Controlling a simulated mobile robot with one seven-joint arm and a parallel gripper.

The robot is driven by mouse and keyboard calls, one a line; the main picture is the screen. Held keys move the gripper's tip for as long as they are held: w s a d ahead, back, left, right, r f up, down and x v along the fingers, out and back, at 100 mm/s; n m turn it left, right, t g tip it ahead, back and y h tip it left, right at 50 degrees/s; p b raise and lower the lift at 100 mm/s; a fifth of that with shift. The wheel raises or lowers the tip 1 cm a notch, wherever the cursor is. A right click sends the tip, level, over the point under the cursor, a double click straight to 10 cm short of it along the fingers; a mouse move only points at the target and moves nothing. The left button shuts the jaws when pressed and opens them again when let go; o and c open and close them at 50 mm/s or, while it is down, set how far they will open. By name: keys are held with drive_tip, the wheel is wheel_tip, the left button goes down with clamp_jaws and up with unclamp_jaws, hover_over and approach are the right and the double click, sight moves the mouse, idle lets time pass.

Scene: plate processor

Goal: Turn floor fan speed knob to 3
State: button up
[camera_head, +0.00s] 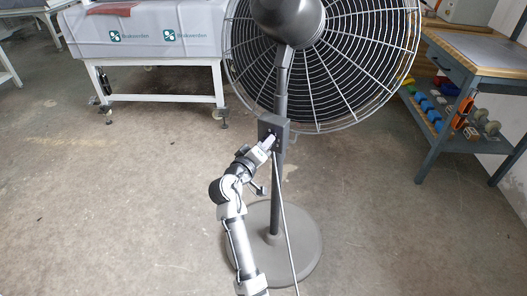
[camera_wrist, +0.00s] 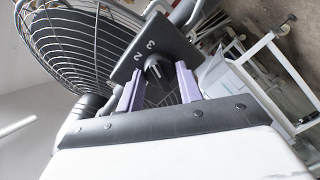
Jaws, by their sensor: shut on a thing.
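The floor fan (camera_head: 278,190) stands on a round grey base, with a dark control box (camera_head: 273,131) on its pole. In the wrist view the control box (camera_wrist: 165,45) carries white numerals, with 2 and 3 readable along its face. The black speed knob (camera_wrist: 157,70) sits below the numerals. My gripper (camera_wrist: 158,67) has its two purple fingers on either side of the knob and is shut on it. In the head view my gripper (camera_head: 268,143) reaches the front of the box and hides the knob. I cannot tell exactly which number the knob points to.
The wire fan cage (camera_head: 340,70) rises above the box. A cable (camera_head: 286,220) hangs beside the pole. A workbench (camera_head: 470,60) with dumbbells stands at right, and a white covered table (camera_head: 145,40) at back left. Open floor lies at left.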

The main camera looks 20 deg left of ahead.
drive_tip(key=shift+m+b, duration=0.45)
drive_tip(key=shift+m, duration=0.05)
idle(0.3)
drive_tip(key=o, duration=1)
drive_tip(key=s+a+r+p, duration=0.1)
drive_tip(key=s, duration=1.2)
drive_tip(key=shift+s+a, duration=0.2)
drive_tip(key=shift+s, duration=0.15)
